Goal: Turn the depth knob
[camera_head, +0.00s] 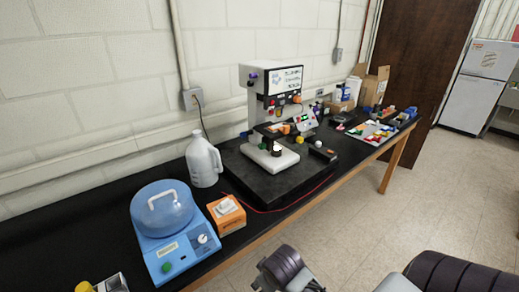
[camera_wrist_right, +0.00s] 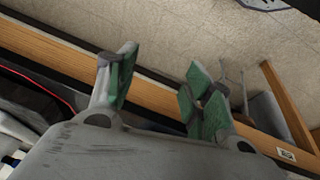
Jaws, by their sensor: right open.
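A white bench machine (camera_head: 255,78) stands on a dark slab (camera_head: 245,168) against the wall in the head view. It has a labelled front panel (camera_head: 285,78) and several small coloured knobs or buttons, too small to tell which is the depth knob. My right gripper (camera_wrist_right: 160,78) shows in the right wrist view with its green-padded fingers spread apart and nothing between them. Below it are the wooden bench edge and the floor. It is apart from the machine. My left gripper is not in view.
A blue device (camera_head: 168,255) with a clear blue lid, an orange box (camera_head: 228,215) and a white jug (camera_head: 203,160) stand left of the machine. Boxes and a board of coloured parts (camera_head: 368,132) lie to its right. Open floor (camera_head: 380,215) lies before the bench.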

